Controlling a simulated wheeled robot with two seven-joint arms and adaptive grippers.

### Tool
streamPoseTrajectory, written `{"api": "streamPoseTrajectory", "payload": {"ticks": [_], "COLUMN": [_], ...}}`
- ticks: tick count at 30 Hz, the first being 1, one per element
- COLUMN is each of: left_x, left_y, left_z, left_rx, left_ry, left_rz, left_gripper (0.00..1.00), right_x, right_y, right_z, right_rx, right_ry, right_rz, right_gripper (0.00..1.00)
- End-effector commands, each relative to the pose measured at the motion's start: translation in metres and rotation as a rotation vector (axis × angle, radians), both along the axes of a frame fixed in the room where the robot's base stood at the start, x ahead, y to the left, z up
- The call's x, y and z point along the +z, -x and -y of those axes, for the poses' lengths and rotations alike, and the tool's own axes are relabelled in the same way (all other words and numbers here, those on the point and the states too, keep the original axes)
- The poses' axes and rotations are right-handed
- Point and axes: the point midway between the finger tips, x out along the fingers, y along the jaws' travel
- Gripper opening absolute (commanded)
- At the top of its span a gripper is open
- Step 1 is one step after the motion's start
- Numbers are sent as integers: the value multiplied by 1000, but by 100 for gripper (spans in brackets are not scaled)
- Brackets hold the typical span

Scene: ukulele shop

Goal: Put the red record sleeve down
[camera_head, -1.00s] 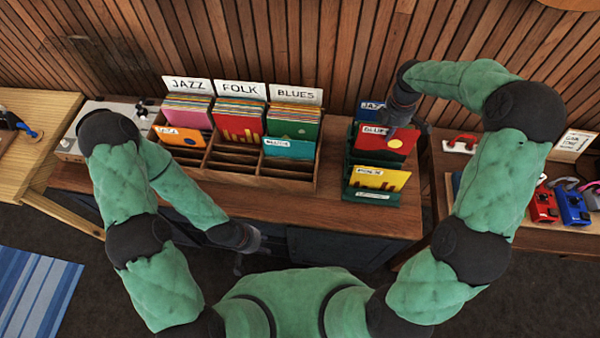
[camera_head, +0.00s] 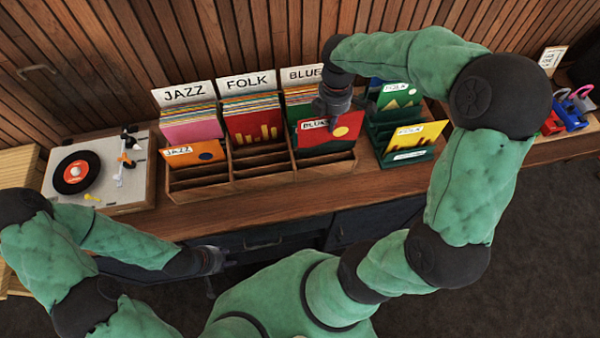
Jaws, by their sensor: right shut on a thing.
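The red record sleeve (camera_head: 342,134) has a yellow dot and a white label reading BLUES. My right gripper (camera_head: 332,118) is shut on its top edge and holds it upright at the BLUES column of the wooden crate (camera_head: 241,184). The sleeve's lower edge is over the front slots of that column; I cannot tell whether it touches the crate. It hides the sleeve behind it. The BLUES divider (camera_head: 301,75) stands at the back, partly behind my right arm. My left gripper (camera_head: 212,275) is low in front of the cabinet, empty; its fingers are too small to read.
The JAZZ (camera_head: 184,94) and FOLK (camera_head: 249,84) columns adjoin on the left, with an orange sleeve (camera_head: 194,154) in front. A green rack (camera_head: 402,159) with green and yellow sleeves stands to the right. A record player (camera_head: 128,185) stands at the left.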

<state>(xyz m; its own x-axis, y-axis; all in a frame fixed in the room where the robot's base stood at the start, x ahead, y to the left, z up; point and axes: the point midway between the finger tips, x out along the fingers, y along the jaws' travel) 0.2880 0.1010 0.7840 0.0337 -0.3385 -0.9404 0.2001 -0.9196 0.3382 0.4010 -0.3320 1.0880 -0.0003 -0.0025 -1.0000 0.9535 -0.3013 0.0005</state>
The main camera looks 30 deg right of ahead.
Motion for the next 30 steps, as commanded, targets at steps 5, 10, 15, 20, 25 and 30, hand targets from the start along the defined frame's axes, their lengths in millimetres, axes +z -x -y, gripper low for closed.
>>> {"api": "streamPoseTrajectory", "payload": {"ticks": [5,10,15,20,25,30], "left_x": [-4,-9,-12,-16,-22,-21], "left_y": [1,1,1,1,0,0], "left_z": [0,0,0,0,0,0], "left_rx": [-2,-2,-1,-1,-1,-1], "left_ry": [0,0,0,0,0,0], "left_rz": [-2,-2,-1,-1,-1,-1], "left_gripper": [40,40,40,40,40,40], "right_x": [-13,-40,-54,-74,-98,-100], "right_y": [3,4,3,3,3,3], "right_z": [0,0,0,0,0,0], "right_rx": [-2,-1,-3,-2,-1,-2], "right_ry": [0,0,0,-1,0,0], "right_rz": [-1,-4,-1,-3,-1,1], "right_gripper": [0,0,0,0,0,0]}}
